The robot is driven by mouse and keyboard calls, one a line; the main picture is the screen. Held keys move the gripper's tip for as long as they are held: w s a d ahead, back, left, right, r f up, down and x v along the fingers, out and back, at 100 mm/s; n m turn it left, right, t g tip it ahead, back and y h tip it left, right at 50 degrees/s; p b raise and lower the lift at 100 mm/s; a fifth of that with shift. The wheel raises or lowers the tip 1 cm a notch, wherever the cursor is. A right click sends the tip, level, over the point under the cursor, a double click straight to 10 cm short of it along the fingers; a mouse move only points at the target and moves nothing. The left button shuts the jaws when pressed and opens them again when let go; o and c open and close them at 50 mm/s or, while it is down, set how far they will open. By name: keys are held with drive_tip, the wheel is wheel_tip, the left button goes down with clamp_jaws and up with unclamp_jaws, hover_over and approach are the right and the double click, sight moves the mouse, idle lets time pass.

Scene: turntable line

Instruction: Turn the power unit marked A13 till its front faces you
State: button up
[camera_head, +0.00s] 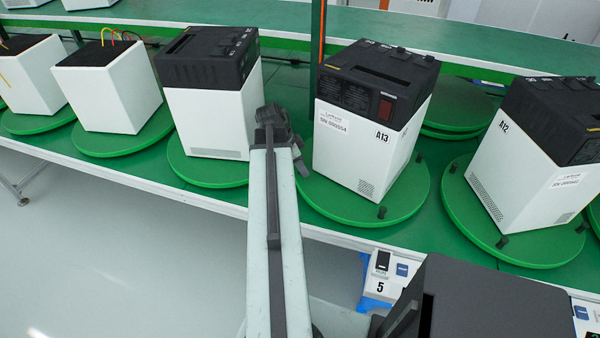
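The power unit marked A13 (345,148) is a white box with a black top, standing on a round green turntable (405,210) right of centre. Its wide left face has a black socket panel and a serial label, and looks toward me and slightly left. Dark knobs stand on the turntable's rim. My gripper (277,125) is at the dark end of my arm, left of the A13 unit. Its fingers are not clear, and I cannot tell if it touches anything.
Unit A12 (520,195) stands on its own turntable to the right. Another black-topped unit (212,118) is close left of my arm, with open-topped boxes (105,95) further left. An orange-green post (317,45) stands behind.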

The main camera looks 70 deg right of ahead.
drive_tip(key=shift+r, duration=0.1)
clamp_jaws()
idle(1.2)
